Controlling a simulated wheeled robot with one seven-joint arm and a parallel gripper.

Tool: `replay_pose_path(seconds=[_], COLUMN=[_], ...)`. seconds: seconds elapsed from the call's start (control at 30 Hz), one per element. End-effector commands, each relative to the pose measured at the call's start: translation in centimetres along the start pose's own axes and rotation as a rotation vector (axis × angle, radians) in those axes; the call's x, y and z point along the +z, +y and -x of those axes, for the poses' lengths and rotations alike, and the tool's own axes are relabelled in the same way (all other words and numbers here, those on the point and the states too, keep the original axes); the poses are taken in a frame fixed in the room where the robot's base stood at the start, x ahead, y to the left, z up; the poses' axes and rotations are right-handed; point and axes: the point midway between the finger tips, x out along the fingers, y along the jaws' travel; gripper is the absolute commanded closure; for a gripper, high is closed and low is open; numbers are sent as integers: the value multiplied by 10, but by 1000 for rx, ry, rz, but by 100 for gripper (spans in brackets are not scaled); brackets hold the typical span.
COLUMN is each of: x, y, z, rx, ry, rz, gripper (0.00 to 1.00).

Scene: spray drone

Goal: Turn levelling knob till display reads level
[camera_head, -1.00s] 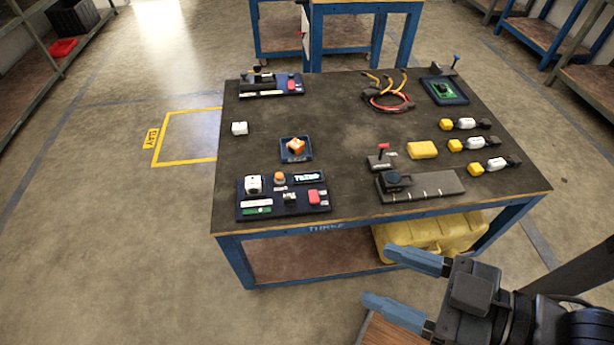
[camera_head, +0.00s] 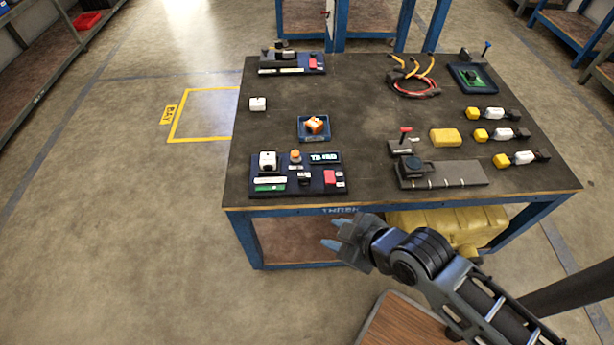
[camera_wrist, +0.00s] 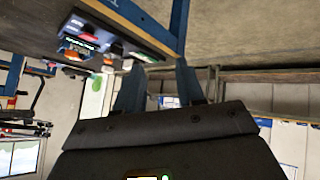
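A dark panel (camera_head: 300,186) lies at the table's front left. It carries a small lit display (camera_head: 325,157) with green characters too small to read surely, a black knob-like part (camera_head: 304,179), an orange button (camera_head: 295,155), a white block (camera_head: 267,161) and a red part (camera_head: 330,177). A round black dial (camera_head: 416,167) sits on a grey plate at the front right; I cannot tell which part is the levelling knob. My gripper (camera_head: 335,231) is open and empty in front of the table, apart from the panel. The display also shows in the wrist view (camera_wrist: 80,44).
The table (camera_head: 370,196) also bears an orange part in a blue tray (camera_head: 314,136), a yellow block (camera_head: 445,137), a red-handled lever (camera_head: 404,142) and cables (camera_head: 412,85). A yellow case (camera_head: 450,225) sits below. Floor left of the table is clear.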

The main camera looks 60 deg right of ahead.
Motion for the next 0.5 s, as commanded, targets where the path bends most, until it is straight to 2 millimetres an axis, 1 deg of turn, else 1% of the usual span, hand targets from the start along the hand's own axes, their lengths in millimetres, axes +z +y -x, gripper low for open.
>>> replay_pose_path(seconds=[0.03,0.1,0.2,0.3,0.4,0.5], x=[-1,-1,-5,-11,-20,-32], y=[9,19,34,52,73,96], z=[-22,-43,-70,-93,-110,-122], rx=[-9,-37,-87,-148,-217,-293], ry=[-28,-77,-136,-185,-223,-248], rz=[13,40,80,120,160,204], gripper=[62,62,62,62,62,62])
